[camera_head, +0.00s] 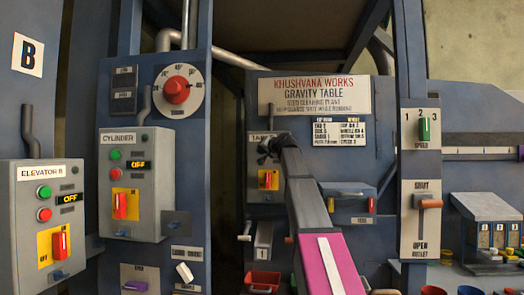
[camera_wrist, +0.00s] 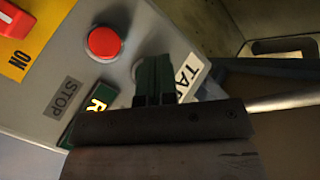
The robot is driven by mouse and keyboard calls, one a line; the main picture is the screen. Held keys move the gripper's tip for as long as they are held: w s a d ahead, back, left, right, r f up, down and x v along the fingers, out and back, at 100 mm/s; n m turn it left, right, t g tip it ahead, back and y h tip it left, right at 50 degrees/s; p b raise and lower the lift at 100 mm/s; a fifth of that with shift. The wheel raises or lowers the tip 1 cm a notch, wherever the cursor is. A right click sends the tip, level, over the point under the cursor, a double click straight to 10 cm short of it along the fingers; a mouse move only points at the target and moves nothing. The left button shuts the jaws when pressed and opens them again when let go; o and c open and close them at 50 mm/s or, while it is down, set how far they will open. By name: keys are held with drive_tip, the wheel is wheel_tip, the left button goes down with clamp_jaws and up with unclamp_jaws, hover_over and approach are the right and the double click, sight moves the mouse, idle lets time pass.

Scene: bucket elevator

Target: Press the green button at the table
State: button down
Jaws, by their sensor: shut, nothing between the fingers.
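The table's control box (camera_head: 262,192) stands on the gravity table panel, largely behind my arm in the head view. The wrist view shows its grey face (camera_wrist: 130,20) close up, with a red button (camera_wrist: 104,43) beside a STOP label (camera_wrist: 66,97). A lit display (camera_wrist: 98,104) shows a letter like R; the rest is hidden. My gripper (camera_head: 266,150) is shut and empty at the upper part of this box. In the wrist view its dark fingertips (camera_wrist: 155,70) are against or just before the face; contact cannot be told. The green button is hidden.
The Cylinder box (camera_head: 133,180) and Elevator B box (camera_head: 45,225) stand at left, each with an OFF display. A shut/open lever (camera_head: 428,204) is at right. Buckets stand low at right.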

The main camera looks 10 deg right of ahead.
drive_tip(key=s, duration=0.1)
drive_tip(key=s+a, duration=0.1)
drive_tip(key=s, duration=0.2)
drive_tip(key=shift+s+a, duration=0.25)
drive_tip(key=shift+s, duration=0.15)
idle(0.8)
drive_tip(key=s+a+f+g+h, duration=0.15)
drive_tip(key=s+f+g, duration=0.25)
drive_tip(key=f, duration=1.9)
drive_tip(key=s+f+g+h, duration=0.2)
drive_tip(key=s+f+g, duration=0.15)
drive_tip(key=f, duration=2.05)
drive_tip(key=s+d+f+n+g+h, duration=0.1)
drive_tip(key=s+f+g+h, duration=0.3)
drive_tip(key=s+f, duration=2.3)
wheel_tip(320, 180, down, 3)
drive_tip(key=n+g, duration=0.1)
drive_tip(key=g, duration=0.2)
drive_tip(key=shift+s+d+f, duration=0.2)
drive_tip(key=shift+s+d, duration=0.1)
drive_tip(key=shift+d, duration=0.1)
